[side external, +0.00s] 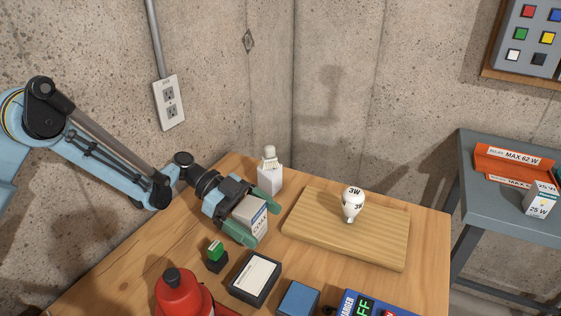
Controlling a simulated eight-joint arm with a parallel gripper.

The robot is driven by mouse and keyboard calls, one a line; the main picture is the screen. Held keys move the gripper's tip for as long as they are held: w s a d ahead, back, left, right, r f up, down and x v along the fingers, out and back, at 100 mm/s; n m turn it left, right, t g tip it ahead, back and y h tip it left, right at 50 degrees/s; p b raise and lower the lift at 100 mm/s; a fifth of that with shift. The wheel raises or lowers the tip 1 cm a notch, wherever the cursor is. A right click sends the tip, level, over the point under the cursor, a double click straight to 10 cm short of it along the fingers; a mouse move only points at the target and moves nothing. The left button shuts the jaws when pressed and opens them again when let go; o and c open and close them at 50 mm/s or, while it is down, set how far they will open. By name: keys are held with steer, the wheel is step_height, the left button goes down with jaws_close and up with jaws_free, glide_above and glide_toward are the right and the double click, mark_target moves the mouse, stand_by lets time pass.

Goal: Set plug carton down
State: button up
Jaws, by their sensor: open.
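The plug carton, a small white and grey box with a blue mark and printed text (253,215), is on or just above the wooden table (130,269); I cannot tell whether its base touches. My gripper (257,217) is open, with its green fingers on either side of the carton. The fingers and gripper body hide part of the carton. My arm reaches in from the left.
A white bottle-like item (269,177) stands just behind my gripper. A wooden board (310,235) with a 3W bulb (352,204) lies to the right. A green-topped block (216,256), a black-framed card (255,278), a blue box (298,299) and a red extinguisher (182,295) stand in front.

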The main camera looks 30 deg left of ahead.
steer(key=shift+r, duration=0.2)
steer(key=v, duration=0.4)
steer(key=shift+a, duration=0.2)
step_height(320, 180, up, 6)
steer(key=n+t+y, duration=0.4)
steer(key=n+y, duration=0.3)
steer(key=n, duration=0.4)
glide_toward(240, 206)
steer(key=s, duration=0.3)
steer(key=s+a+n+t+y, duration=0.3)
steer(key=s+a+n+y, duration=0.3)
steer(key=s+a+n, duration=0.1)
steer(key=shift+a, duration=0.85)
